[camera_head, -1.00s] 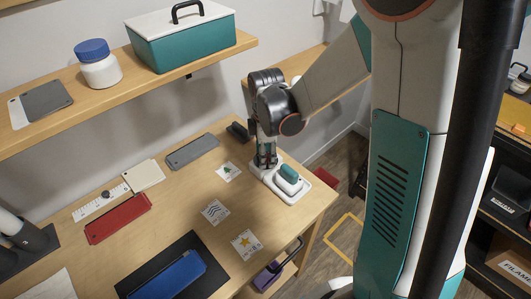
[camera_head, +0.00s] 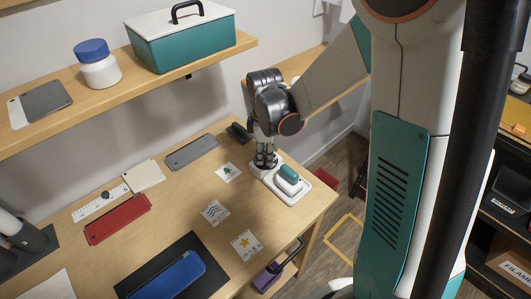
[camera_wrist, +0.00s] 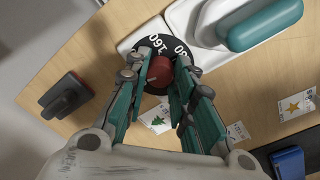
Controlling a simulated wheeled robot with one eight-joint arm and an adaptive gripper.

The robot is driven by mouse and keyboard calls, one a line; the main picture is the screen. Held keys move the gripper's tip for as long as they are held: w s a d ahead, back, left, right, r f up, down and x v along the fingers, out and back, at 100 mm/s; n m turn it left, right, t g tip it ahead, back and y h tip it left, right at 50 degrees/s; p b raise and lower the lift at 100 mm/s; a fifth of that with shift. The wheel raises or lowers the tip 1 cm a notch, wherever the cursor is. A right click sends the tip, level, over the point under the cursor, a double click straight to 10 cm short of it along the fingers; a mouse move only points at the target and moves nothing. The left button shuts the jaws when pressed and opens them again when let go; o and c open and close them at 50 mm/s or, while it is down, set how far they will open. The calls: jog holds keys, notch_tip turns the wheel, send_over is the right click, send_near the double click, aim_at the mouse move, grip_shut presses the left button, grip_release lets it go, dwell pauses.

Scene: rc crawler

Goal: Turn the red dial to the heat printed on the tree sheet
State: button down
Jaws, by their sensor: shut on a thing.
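The red dial (camera_wrist: 160,72) shows in the wrist view, on a black disc with white numbers (camera_wrist: 154,44); "160" is readable and another number is partly hidden. My gripper (camera_wrist: 161,82) is shut on the dial, with a teal finger on each side of it. In the head view my gripper (camera_head: 265,160) points down at the left end of the white device, and hides the dial. The tree sheet (camera_head: 229,172), a white card with a green tree, lies just left of the device; it also shows in the wrist view (camera_wrist: 158,121), partly covered by a finger. Its print is too small to read.
The white device has a teal-topped part (camera_head: 291,174) beside the dial. A wave card (camera_head: 215,212) and a star card (camera_head: 246,244) lie nearer the front. A dark-handled block (camera_wrist: 67,95) stands beside my gripper. A shelf (camera_head: 150,84) overhangs the table's back.

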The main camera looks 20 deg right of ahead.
jog(key=m, duration=0.8)
jog(key=shift+w+m, duration=0.1)
jog(key=shift+m, duration=0.2)
dwell(0.3)
jog(key=c, duration=1.3)
grip_release()
jog(key=shift+c, duration=0.2)
notch_tip(320, 180, up, 12)
jog(key=shift+a, duration=0.3)
